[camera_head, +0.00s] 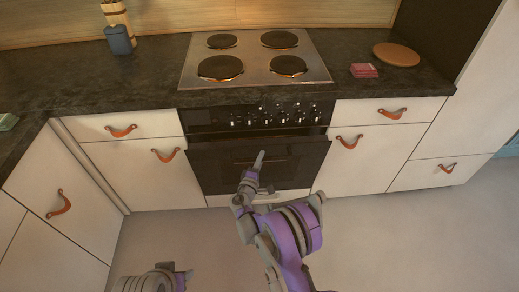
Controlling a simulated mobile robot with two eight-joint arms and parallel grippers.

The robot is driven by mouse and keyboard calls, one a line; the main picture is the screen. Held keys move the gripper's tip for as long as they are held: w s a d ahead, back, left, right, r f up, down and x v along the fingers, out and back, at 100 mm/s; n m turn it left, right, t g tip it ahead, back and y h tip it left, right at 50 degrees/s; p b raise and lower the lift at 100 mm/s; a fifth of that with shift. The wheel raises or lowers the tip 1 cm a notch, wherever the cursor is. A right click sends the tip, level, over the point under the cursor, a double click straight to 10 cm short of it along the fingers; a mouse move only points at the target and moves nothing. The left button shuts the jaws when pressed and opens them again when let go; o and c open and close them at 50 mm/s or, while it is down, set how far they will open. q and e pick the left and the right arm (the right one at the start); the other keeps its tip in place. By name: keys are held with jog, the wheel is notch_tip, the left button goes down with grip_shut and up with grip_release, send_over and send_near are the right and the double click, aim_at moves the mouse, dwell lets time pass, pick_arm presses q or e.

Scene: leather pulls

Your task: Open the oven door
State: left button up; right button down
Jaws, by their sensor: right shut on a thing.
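The oven (258,117) is built into the counter under the hob. Its dark door (300,163) looks tipped slightly forward at the top, with a dark band between it and the knob panel. My right gripper (259,160) is in front of the upper middle of the door, shut on the door handle, which the fingers mostly hide. My left arm shows only as a piece at the bottom edge, and its gripper is outside the view.
White drawers and cupboards with orange leather pulls (122,131) flank the oven. The hob (255,58) has round burners. A blue cup (119,40), red packet (364,71) and round wooden board (397,54) stand on the dark counter. The floor (390,240) before the oven is clear.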

pick_arm(q)
notch_tip(320, 180, down, 14)
jog(key=w+b, duration=0.1)
jog(key=b, duration=1.1)
jog(key=shift+w, duration=0.2)
pick_arm(e)
jog(key=s+f, duration=0.4)
jog(key=s, duration=0.4)
jog(key=s+f+t, duration=0.1)
jog(key=s+f, duration=0.4)
jog(key=s, duration=0.4)
jog(key=shift+s+f, duration=0.2)
jog(key=shift+f, duration=0.1)
jog(key=c, duration=0.8)
grip_release()
jog(key=shift+o, duration=0.2)
pick_arm(q)
jog(key=shift+s+g, duration=0.1)
jog(key=shift+g, duration=0.2)
pick_arm(e)
jog(key=shift+a, duration=0.1)
